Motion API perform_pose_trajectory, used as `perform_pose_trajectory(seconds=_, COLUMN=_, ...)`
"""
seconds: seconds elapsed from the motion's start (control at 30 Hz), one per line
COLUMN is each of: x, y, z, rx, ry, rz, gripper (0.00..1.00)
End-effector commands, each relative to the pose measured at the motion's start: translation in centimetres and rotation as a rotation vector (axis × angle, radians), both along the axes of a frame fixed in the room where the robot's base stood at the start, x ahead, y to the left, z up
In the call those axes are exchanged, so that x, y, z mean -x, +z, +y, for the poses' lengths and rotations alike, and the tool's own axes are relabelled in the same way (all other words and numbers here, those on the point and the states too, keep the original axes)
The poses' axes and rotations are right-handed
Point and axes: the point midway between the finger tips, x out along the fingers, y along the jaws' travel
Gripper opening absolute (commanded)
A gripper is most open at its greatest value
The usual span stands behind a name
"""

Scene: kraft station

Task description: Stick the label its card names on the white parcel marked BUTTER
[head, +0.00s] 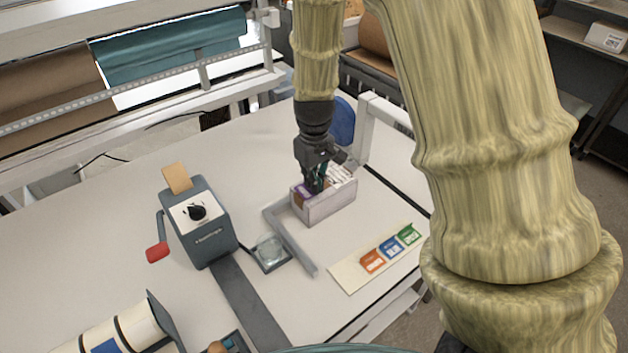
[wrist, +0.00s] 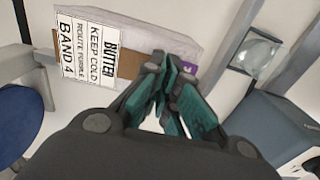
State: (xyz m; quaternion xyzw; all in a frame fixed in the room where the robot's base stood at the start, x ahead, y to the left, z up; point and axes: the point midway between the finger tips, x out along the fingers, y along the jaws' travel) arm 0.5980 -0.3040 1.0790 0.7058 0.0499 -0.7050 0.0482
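The white parcel (head: 327,206) stands on the bench, with a brown tape band across its top. Its printed card (wrist: 85,50) reads BUTTER, KEEP COLD, ROUTE PURPLE, BAND 4 in the wrist view. A purple label (head: 303,188) shows at the parcel's left end, and its edge shows beside my fingers in the wrist view (wrist: 187,67). My gripper (head: 317,188) points down at the parcel top, its teal fingertips (wrist: 161,72) together over the label's end. The fingers hide part of the label, so I cannot tell whether it lies fully flat.
A cream strip (head: 348,278) with orange, blue and green labels lies to the right. A grey angled stop (head: 300,250) and a clear-topped square pad (head: 270,252) sit beside the parcel. A grey dispenser (head: 200,225) with a red handle stands left. A white post (head: 364,130) rises behind.

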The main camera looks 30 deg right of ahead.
Motion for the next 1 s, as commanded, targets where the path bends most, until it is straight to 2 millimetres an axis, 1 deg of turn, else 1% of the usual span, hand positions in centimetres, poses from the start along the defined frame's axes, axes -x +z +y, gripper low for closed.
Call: perform_pose_trajectory(seconds=1.0, x=-0.01, y=-0.83, z=-0.01, rx=0.000, ry=0.000, rz=0.000, gripper=0.00)
